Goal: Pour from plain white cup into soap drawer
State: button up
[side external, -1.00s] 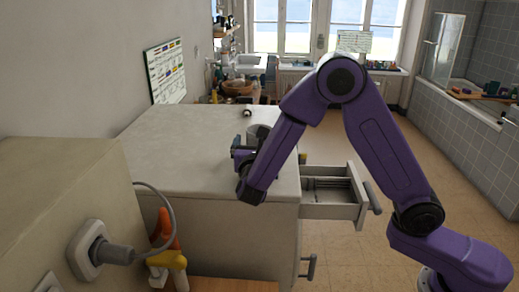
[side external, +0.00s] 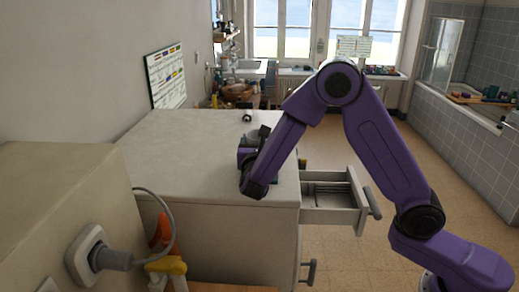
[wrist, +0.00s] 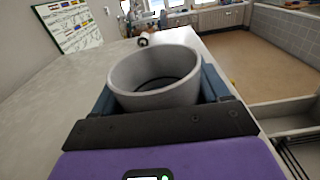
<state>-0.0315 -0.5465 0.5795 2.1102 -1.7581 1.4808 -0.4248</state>
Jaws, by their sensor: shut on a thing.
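The plain white cup (wrist: 152,101), greyish in this light, stands upright between my fingers in the wrist view. Its open mouth faces up, with a dark ring low inside; I cannot make out its contents. My gripper (wrist: 160,92) is shut on the cup, a blue finger on each side. In the side view my gripper (side external: 254,153) is at the cabinet top and mostly hides the cup. I cannot tell whether the cup touches the top. The soap drawer (side external: 328,215) is pulled out at the right of the cabinet, below its top. It also shows at the wrist view's right edge (wrist: 283,114).
The cabinet top (side external: 185,150) is mostly clear. A small dark round object (side external: 247,117) lies near its back edge. A plug with a grey cable (side external: 100,255) and orange and yellow handles (side external: 165,262) are in the foreground. Open floor lies right of the drawer.

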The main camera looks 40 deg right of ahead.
jog(key=shift+r, duration=0.1)
jog(key=shift+r, duration=0.55)
notch_tip(320, 180, up, 2)
jog(key=shift+s+r, duration=0.1)
jog(key=shift+r, duration=0.05)
jog(key=s+d+r, duration=0.1)
jog(key=s+r, duration=0.8)
jog(key=s, duration=0.4)
jog(key=shift+s+r, duration=0.2)
jog(key=shift+s, duration=0.2)
jog(key=o, duration=0.7)
jog(key=shift+c, duration=0.2)
jog(key=c, duration=0.7)
jog(key=shift+o, duration=0.2)
